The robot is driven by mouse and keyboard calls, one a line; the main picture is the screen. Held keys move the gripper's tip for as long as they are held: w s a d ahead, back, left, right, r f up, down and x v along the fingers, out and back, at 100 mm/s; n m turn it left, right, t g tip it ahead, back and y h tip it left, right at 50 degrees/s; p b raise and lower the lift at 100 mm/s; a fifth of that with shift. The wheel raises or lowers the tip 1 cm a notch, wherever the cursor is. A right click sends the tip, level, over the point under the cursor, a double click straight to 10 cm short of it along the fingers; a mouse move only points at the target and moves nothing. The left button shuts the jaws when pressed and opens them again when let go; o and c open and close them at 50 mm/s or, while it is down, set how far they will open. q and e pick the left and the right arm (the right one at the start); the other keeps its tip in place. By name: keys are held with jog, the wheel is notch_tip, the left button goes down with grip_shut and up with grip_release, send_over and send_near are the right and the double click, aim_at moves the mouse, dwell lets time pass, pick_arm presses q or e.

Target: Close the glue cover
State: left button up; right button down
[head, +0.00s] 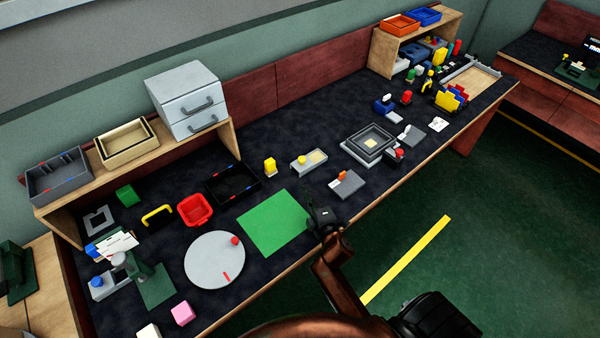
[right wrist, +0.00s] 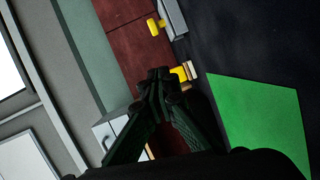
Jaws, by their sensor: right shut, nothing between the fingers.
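I cannot tell for certain which thing is the glue cover. A low grey box (head: 308,161) with a yellow square and a yellow knob on top sits on the dark table behind the green mat. It also shows in part at the top of the right wrist view (right wrist: 173,15). A small yellow block (head: 270,166) stands to its left; it shows in the wrist view (right wrist: 179,74) just beyond my fingertips. My right gripper (head: 318,219) is shut and empty at the right corner of the green mat, apart from both. It fills the lower wrist view (right wrist: 158,76). My left gripper is out of view.
The green mat (head: 272,224) lies flat beside my right gripper. A round grey plate (head: 213,262), a red bin (head: 195,210) and a black tray (head: 233,184) stand left. A grey block with an orange knob (head: 346,184) and a stepped tray (head: 368,145) stand right.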

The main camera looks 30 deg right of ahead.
aim_at(302, 161)
jog(key=b+x, duration=0.1)
jog(key=x, duration=0.5)
jog(key=shift+w+a, duration=0.1)
jog(key=shift+w, duration=0.15)
jog(key=b+x, duration=0.1)
jog(key=x, duration=0.2)
jog(key=shift+w, duration=0.1)
jog(key=d, duration=0.1)
jog(key=w+d, duration=0.1)
jog(key=d, duration=0.1)
jog(key=shift+w+d+f, duration=0.2)
jog(key=shift+w+f, duration=0.1)
jog(key=shift+w, duration=0.05)
jog(key=shift+d, duration=0.1)
jog(key=d, duration=0.8)
jog(key=shift+w+d+r+p, duration=0.1)
jog(key=shift+w+d+p, duration=0.2)
jog(key=shift+w, duration=0.1)
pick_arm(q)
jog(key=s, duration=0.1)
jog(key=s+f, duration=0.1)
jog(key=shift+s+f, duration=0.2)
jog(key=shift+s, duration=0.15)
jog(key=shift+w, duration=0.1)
pick_arm(e)
jog(key=shift+a, duration=0.15)
